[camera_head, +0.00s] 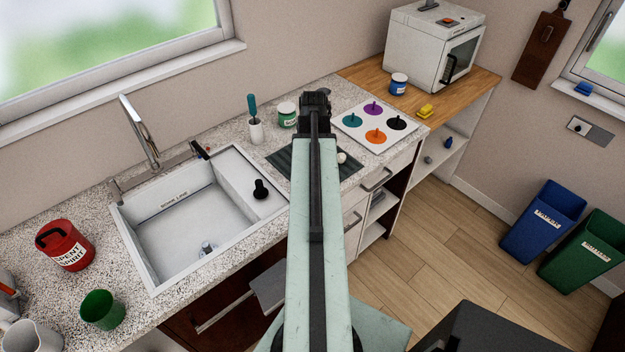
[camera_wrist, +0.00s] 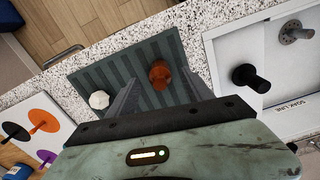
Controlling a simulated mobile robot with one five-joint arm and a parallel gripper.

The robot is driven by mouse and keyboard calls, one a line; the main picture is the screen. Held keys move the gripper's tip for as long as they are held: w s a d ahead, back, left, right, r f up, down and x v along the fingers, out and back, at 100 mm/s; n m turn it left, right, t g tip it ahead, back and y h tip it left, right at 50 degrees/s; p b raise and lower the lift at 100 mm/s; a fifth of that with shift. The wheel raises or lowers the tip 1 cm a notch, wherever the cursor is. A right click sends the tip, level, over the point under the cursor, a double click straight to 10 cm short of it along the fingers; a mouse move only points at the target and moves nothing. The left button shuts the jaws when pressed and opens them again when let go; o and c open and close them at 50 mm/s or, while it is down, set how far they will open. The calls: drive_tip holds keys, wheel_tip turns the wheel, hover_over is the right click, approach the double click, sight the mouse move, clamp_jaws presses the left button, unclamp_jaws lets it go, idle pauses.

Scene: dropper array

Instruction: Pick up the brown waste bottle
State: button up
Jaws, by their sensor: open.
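The brown waste bottle (camera_wrist: 160,74) shows in the wrist view as a small reddish-brown shape on a dark green striped mat (camera_wrist: 148,50). It is seen from above. In the head view my arm hides it. My gripper (camera_wrist: 163,84) is open and empty, with its two grey fingers pointing toward the mat. The bottle appears in the gap between the fingertips, nearer the right finger. I cannot tell how far above it the fingers are. In the head view my gripper (camera_head: 317,100) shows only from behind, reaching over the counter.
A small white object (camera_wrist: 99,100) stands on the mat, left of the left finger. A white board with coloured pegged discs (camera_head: 374,125) lies right of the mat. The sink (camera_head: 200,225), with a black stopper (camera_head: 261,189), is to the left. A green-labelled jar (camera_head: 287,114) stands behind.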

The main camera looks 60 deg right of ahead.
wheel_tip(320, 180, down, 6)
drive_tip(key=b, duration=0.5)
drive_tip(key=shift+r, duration=0.45)
clamp_jaws()
